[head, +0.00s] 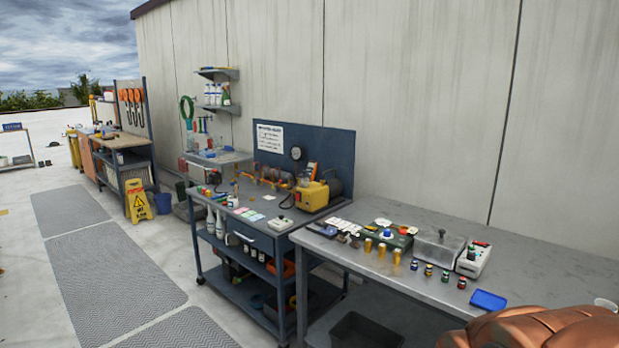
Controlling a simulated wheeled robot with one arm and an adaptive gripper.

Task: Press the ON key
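No key marked ON can be read from here. A small white control box (281,223) with a dark knob or button lies on the front right of the blue cart's top. A white and grey box (473,260) with small red and green parts on top stands on the grey bench, right of a grey metal box (437,250). Which of these, if either, carries the ON key cannot be told. My gripper is not in view.
The blue cart (243,240) holds a yellow machine (311,195). A yellow floor sign (138,202) stands beside grey mats (110,265); the mats look clear.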

